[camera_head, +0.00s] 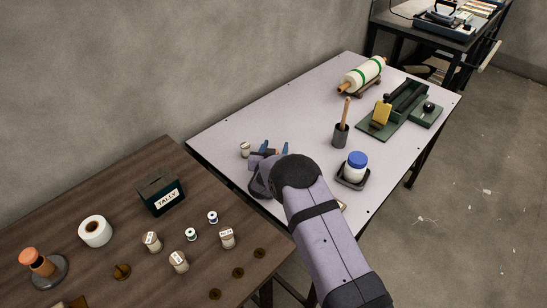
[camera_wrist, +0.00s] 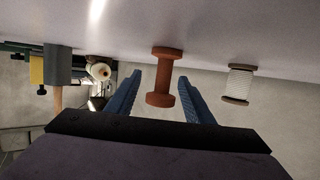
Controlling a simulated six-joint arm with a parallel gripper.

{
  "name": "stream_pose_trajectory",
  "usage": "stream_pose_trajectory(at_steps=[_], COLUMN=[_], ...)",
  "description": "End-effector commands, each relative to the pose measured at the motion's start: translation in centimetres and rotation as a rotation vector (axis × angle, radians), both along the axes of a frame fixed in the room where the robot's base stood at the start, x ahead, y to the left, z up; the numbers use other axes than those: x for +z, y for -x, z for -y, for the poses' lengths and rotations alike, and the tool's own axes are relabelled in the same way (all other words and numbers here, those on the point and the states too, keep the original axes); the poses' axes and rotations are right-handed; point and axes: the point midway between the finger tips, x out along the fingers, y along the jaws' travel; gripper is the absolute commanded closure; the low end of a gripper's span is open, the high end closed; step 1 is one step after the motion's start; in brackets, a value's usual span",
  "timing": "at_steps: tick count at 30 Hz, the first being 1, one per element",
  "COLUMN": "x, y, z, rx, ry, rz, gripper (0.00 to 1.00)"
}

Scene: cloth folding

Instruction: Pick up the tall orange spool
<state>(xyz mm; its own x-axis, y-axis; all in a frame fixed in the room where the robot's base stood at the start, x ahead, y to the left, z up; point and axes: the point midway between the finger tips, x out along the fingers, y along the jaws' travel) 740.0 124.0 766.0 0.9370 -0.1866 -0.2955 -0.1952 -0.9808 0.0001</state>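An orange-brown spool (camera_wrist: 164,77) with a narrow waist and wide ends stands on the pale table, seen upside down in the wrist view. My gripper (camera_wrist: 160,78) is open, with one blue finger on each side of the spool and a visible gap to both. In the head view my gripper (camera_head: 275,149) is low over the near left part of the pale table, and the spool is mostly hidden by my arm and fingers. A white wound spool (camera_wrist: 239,84) stands beside my gripper; it also shows in the head view (camera_head: 245,150).
A dark cup with a wooden handle (camera_head: 341,135), a blue-lidded jar (camera_head: 357,162), a green fixture (camera_head: 381,128) and a white roll (camera_head: 361,75) stand on the pale table (camera_head: 290,115). The brown table (camera_head: 118,205) holds a tally box (camera_head: 160,193) and several small spools.

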Motion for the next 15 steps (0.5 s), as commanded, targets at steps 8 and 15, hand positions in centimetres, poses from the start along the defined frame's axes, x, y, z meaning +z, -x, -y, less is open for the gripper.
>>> stream_pose_trajectory(at_steps=[8,15], x=[0.03,0.26], y=[0.01,-0.01], z=[-0.01,-0.02], rx=[0.0,0.0], ry=[0.0,-0.001], rz=[0.0,0.001], gripper=[0.96,0.96])
